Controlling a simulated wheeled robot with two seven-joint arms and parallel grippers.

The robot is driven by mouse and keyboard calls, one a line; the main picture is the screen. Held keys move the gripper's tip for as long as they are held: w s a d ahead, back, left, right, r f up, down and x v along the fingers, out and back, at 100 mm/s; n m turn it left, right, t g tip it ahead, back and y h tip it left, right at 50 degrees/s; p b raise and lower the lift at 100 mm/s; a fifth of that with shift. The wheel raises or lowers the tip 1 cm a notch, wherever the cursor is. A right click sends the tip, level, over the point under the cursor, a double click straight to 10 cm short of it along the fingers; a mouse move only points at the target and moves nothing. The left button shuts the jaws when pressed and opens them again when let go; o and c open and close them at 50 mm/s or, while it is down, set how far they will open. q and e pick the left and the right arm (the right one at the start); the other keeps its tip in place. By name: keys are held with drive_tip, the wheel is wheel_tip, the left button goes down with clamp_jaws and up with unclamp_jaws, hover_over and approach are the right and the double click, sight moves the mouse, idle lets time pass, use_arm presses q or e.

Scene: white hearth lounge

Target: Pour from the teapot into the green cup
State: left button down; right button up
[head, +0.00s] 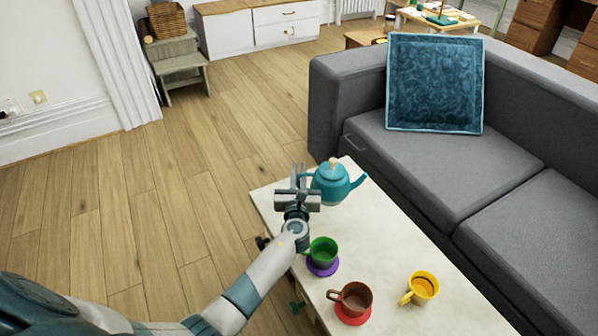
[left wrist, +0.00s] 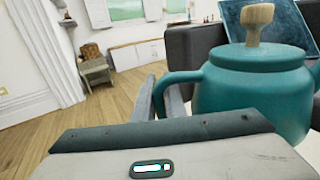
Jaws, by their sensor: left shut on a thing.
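A teal teapot (head: 332,184) with a wooden knob is at the far end of the white table (head: 385,250), its spout pointing right. My left gripper (head: 300,178) is at the teapot's left side and is shut on its handle. In the left wrist view the teapot (left wrist: 250,90) looks upright and its handle (left wrist: 165,88) meets the fingers. I cannot tell if the teapot touches the table. The green cup (head: 322,250) stands upright on a purple coaster (head: 322,270), nearer than the teapot and just right of my left forearm. My right gripper is not in view.
A brown mug (head: 352,299) on a red coaster (head: 353,317) and a yellow cup (head: 422,288) stand at the near part of the table. A grey sofa (head: 440,160) with a blue cushion (head: 434,82) lies along the right. Wooden floor (head: 180,200) is free on the left.

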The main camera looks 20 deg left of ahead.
use_arm(q)
drive_tip(key=shift+r, duration=0.25)
drive_tip(key=s+d+r+m+h, duration=0.2)
drive_tip(key=s+d+r, duration=0.3)
drive_tip(key=s+r, duration=0.4)
drive_tip(key=s+d+r+m+t+h, duration=0.1)
drive_tip(key=s+d+r+h, duration=0.3)
drive_tip(key=s+r, duration=0.5)
drive_tip(key=shift+s+d+r+m+h, duration=0.35)
drive_tip(key=shift+s+d+m+h, duration=0.05)
drive_tip(key=shift+s+d+m, duration=0.3)
drive_tip(key=shift+s, duration=0.15)
